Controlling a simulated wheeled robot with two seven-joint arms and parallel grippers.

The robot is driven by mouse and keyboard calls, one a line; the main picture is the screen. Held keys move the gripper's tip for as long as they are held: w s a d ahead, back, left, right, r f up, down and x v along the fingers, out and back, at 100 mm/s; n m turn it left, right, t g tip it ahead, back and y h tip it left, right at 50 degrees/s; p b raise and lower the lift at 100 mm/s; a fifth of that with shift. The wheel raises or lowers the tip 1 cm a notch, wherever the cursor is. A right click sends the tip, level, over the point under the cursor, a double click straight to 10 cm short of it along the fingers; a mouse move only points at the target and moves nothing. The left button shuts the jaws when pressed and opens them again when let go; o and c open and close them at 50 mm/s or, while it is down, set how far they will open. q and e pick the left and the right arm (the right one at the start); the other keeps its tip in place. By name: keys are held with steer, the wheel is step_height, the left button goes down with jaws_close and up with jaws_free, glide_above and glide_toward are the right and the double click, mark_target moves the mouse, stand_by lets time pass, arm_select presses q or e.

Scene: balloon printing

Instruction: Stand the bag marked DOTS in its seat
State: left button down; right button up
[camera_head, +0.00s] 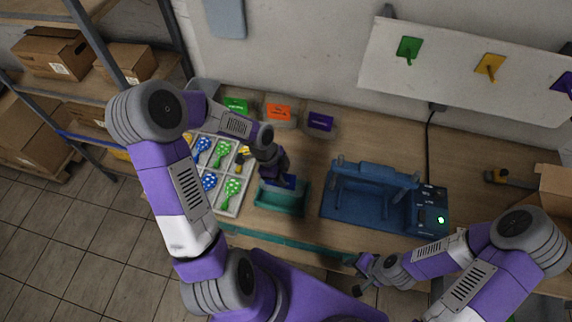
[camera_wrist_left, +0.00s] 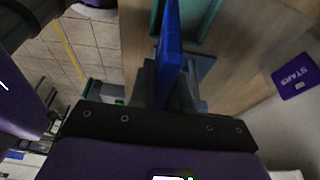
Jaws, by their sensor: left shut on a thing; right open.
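My left gripper (camera_head: 284,176) is shut on a flat blue piece (camera_wrist_left: 170,50), held on edge over the teal tray (camera_head: 292,210). No marking on the piece can be read. In the wrist view the tray (camera_wrist_left: 212,12) shows beyond the piece; whether they touch is unclear. Along the wall stand a container with a green label (camera_head: 236,104), one with an orange label (camera_head: 279,112) and one with a purple label (camera_head: 320,121). No DOTS marking can be read. My right gripper (camera_head: 361,275) is open and empty at the table's front.
A white sectioned tray (camera_head: 234,207) with several blue and green dotted balloons lies left of the teal tray. A blue machine (camera_head: 370,205) with a lit green button stands to the right. Brown boxes stand at far right.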

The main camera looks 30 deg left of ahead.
mark_target(281, 192)
arm_select(q)
steer(key=f+b, duration=0.1)
steer(key=f, duration=0.2)
steer(key=shift+s, duration=0.2)
step_height(281, 192, down, 8)
steer(key=b, duration=0.6)
steer(key=shift+r+b, duration=0.25)
steer(key=shift+b, duration=0.15)
steer(key=c, duration=1)
jaws_free()
